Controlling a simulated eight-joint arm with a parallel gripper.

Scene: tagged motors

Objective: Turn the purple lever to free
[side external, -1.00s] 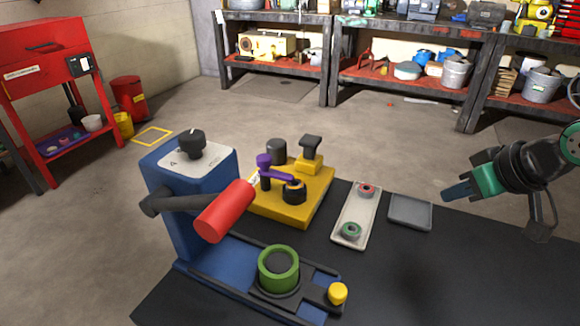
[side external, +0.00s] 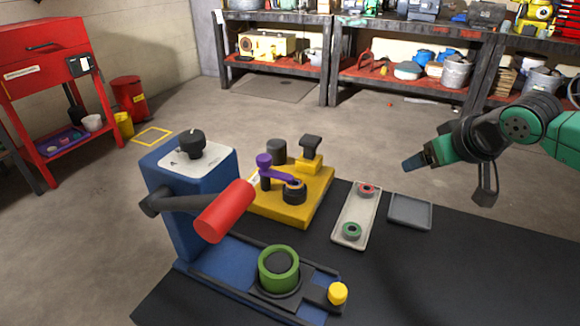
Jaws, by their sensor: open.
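The purple lever (side external: 278,173) sits on a yellow fixture (side external: 312,200) on the black table. Its upright purple knob is at the left end, and its arm reaches right to a dark round post with an orange ring (side external: 294,190). A small pale tag shows beside the knob; I cannot read it. My gripper (side external: 413,162) is at the right, in the air above and beyond the grey tray, well apart from the lever. It is open, though its fingers overlap from this side. Nothing shows between them.
A blue press (side external: 190,235) with a red-handled lever (side external: 224,211) stands left in front of the fixture. A green ring (side external: 279,268) and yellow knob (side external: 338,293) are on its base. A pale tray (side external: 346,235) with two rings and a grey tray (side external: 410,212) lie right of the fixture.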

